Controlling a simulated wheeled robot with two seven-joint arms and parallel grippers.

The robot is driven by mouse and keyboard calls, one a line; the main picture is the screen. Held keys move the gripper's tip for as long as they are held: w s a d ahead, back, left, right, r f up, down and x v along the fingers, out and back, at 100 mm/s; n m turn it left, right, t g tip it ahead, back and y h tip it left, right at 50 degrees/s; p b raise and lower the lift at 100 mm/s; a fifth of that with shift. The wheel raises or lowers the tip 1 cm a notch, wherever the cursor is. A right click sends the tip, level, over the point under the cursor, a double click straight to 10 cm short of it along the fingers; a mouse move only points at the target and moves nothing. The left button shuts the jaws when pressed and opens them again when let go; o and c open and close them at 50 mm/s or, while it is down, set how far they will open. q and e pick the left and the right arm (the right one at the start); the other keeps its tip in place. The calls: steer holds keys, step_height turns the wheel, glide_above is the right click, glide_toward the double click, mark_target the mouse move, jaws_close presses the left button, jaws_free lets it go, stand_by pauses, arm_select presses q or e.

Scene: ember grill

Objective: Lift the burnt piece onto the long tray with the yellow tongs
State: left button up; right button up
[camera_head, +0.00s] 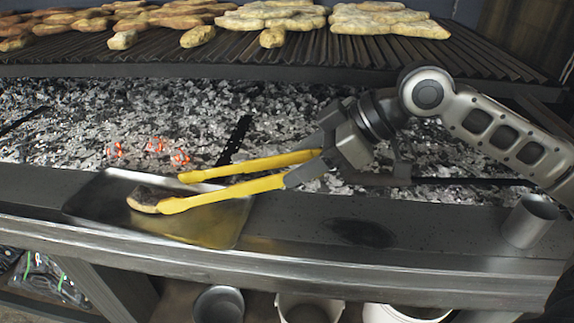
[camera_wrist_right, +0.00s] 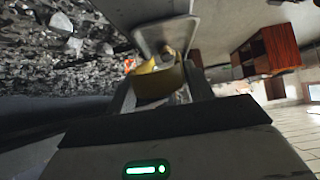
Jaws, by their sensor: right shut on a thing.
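The burnt piece (camera_head: 146,198) is a small dark-topped piece with a tan edge, over the left part of the long tray (camera_head: 215,236). The tray is a shallow metal tray on the grill's front ledge. The yellow tongs (camera_head: 226,193) reach left from my right gripper (camera_head: 312,160), which is shut on them. The near arm's tip touches or overlaps the piece; the far arm's tip is behind it. I cannot tell whether the piece is pinched or rests on the tray. The tongs (camera_wrist_right: 158,82) and tray (camera_wrist_right: 165,38) also show in the wrist view. My left gripper is out of view.
Grey ash and coals (camera_head: 60,120), with a few glowing embers (camera_head: 155,146), lie behind the ledge. A slatted grate (camera_head: 270,52) above holds many flat breads. A metal cup (camera_head: 530,221) stands at the ledge's right. Several buckets are below.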

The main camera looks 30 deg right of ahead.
steer(key=r+b+v, duration=0.1)
steer(key=b+v, duration=0.1)
steer(key=v, duration=0.7)
steer(key=shift+w+a+r, duration=0.2)
steer(key=shift+a+r, duration=0.05)
steer(key=shift+s, duration=0.1)
steer(key=s+a+b, duration=0.1)
steer(key=s+a, duration=0.3)
steer(key=s, duration=0.1)
steer(key=shift+s+b, duration=0.3)
steer(key=shift+a, duration=0.1)
